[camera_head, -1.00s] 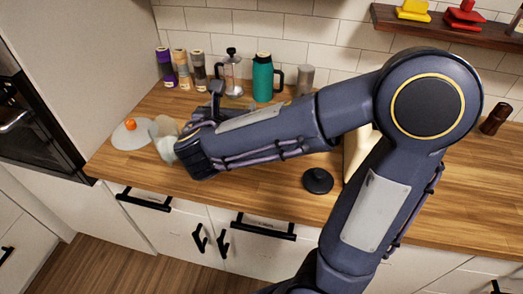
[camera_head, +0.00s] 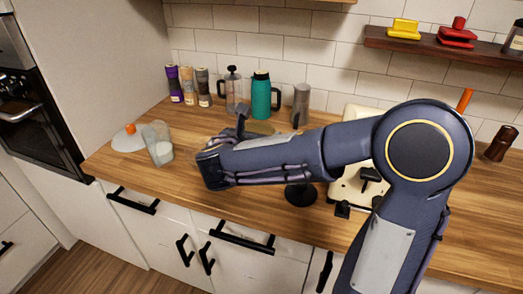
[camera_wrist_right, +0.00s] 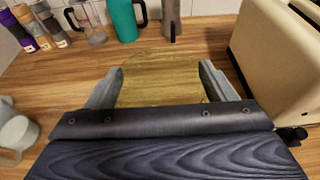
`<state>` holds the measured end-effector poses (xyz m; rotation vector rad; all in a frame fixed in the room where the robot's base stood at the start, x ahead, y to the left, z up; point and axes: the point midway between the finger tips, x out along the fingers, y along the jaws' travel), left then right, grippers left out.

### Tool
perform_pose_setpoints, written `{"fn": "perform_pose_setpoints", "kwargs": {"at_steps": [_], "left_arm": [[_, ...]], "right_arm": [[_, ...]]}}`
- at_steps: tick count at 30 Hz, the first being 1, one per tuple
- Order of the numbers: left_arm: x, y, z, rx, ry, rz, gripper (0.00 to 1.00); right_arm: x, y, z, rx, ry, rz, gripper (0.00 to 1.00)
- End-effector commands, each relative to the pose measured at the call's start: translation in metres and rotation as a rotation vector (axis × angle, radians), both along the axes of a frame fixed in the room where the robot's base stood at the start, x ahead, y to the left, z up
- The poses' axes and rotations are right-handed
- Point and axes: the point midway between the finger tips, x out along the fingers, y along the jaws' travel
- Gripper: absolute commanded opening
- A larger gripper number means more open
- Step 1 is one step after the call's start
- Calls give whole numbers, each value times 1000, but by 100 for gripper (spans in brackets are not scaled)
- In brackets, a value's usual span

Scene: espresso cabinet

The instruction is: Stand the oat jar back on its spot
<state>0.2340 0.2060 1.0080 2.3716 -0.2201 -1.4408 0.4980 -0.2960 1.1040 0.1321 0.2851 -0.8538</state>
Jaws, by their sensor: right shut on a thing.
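My right gripper (camera_head: 264,117) is over the counter in front of the bottles; my forearm hides most of it in the head view. In the right wrist view its two fingers (camera_wrist_right: 161,70) are on either side of a round, tan, grainy top, which I take to be the oat jar (camera_wrist_right: 160,82). They are shut on it. In the head view only a tan sliver of the jar (camera_head: 260,128) shows behind my arm, and its lower body is hidden. I cannot tell whether it touches the counter. My left gripper is not in view.
A teal bottle (camera_head: 261,98), a French press (camera_head: 234,92) and a steel cup (camera_head: 301,104) stand behind. A cream toaster (camera_wrist_right: 280,55) is close on the right. A glass with white contents (camera_head: 160,148) and an orange-knobbed lid (camera_head: 129,138) are left. Bare counter lies between.

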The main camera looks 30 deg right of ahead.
Motion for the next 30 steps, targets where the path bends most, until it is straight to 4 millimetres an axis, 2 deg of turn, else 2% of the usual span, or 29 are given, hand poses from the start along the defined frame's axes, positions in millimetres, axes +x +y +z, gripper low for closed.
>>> {"fn": "perform_pose_setpoints", "kwargs": {"at_steps": [1,3,11,18,30], "left_arm": [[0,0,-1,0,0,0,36],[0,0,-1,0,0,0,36],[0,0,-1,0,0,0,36],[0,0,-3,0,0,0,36],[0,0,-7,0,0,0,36]], "right_arm": [[5,-6,-12,-2,7,-1,27],[12,-12,-22,-1,5,-1,27],[23,-23,-40,-1,1,0,27],[27,-26,-73,-1,3,2,27],[27,-26,-79,0,-1,2,27]]}}
